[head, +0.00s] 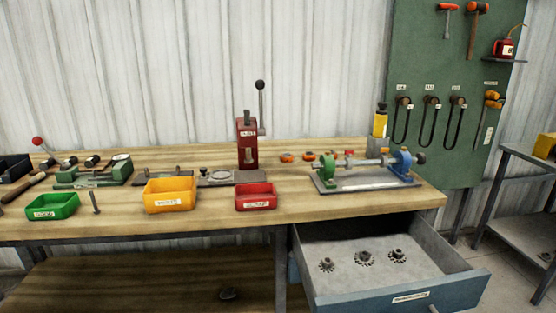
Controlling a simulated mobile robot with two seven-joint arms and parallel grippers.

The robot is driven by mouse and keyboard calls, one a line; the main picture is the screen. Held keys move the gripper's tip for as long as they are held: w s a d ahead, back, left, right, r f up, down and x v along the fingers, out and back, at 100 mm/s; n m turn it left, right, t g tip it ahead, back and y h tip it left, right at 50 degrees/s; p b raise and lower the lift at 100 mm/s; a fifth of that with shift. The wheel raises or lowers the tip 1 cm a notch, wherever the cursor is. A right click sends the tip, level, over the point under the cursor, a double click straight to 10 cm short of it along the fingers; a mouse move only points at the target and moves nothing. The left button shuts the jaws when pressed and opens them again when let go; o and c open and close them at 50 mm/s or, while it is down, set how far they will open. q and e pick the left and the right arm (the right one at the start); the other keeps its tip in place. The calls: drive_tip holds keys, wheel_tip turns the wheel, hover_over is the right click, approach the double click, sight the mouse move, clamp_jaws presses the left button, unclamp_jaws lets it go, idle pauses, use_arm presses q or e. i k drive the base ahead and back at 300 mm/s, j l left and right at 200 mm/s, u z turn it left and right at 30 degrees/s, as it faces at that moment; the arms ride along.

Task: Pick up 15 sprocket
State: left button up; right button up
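Three dark toothed sprockets lie in a row on the grey floor of an open drawer (460,284) under the right part of the workbench. They are the left sprocket (327,265), the middle sprocket (365,258) and the right sprocket (398,256). Each has a raised hub. I cannot read any number on them, so I cannot tell which is the 15 sprocket. The drawer front carries a white label too small to read. Neither of my grippers is in view.
The workbench (120,224) holds a green bin (50,207), a yellow bin (168,195), a red bin (255,197), a red lever press (246,145) and a green-and-blue shaft fixture (365,178). A tool board (432,60) hangs behind. A side table (517,205) stands right.

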sight(364, 257)
drive_tip(key=l, duration=0.65)
drive_tip(key=k+l+u, duration=0.1)
drive_tip(key=l, duration=1.25)
